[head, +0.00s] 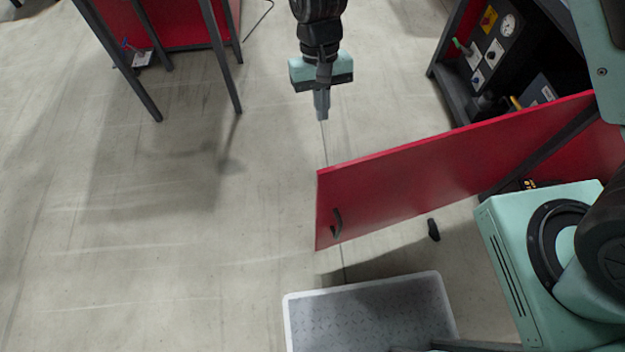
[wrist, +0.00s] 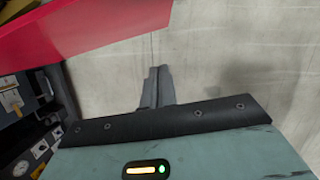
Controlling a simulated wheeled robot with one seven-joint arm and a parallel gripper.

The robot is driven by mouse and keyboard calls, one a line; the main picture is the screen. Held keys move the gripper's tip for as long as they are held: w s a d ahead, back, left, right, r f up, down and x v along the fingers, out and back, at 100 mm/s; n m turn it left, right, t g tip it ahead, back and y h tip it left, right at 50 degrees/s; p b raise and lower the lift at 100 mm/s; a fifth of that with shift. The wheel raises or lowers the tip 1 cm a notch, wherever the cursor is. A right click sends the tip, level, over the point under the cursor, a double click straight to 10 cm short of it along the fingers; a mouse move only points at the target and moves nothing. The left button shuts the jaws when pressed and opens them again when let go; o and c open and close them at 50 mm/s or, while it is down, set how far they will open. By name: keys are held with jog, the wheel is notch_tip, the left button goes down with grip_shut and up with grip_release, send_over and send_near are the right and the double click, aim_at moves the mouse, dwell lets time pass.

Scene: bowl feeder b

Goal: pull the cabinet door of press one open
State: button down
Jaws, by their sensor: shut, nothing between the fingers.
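The red cabinet door (head: 430,178) stands swung out from the press cabinet (head: 470,75) at the right in the head view. Its black handle (head: 337,223) is near the free end, on the face towards the camera. My gripper (head: 322,112) is shut and empty, beyond the door's top edge and apart from it, over bare floor. In the wrist view, the closed fingers (wrist: 156,88) show in the middle, and the red door (wrist: 90,35) crosses the upper left. The handle does not show in the wrist view.
A grey bin with a white rim (head: 290,318) stands on the floor at the bottom. A small black object (head: 433,230) lies below the door. A red table with dark legs (head: 222,62) stands at the upper left. The floor at the left is clear.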

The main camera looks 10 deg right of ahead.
jog(key=s+a+f+g+p, duration=0.1)
jog(key=s+a+f, duration=0.2)
jog(key=s+f, duration=0.6)
jog(key=shift+s+a+f+h, duration=0.2)
jog(key=shift+s+f+h, duration=0.15)
jog(key=shift+f, duration=2.1)
jog(key=shift+s, duration=0.1)
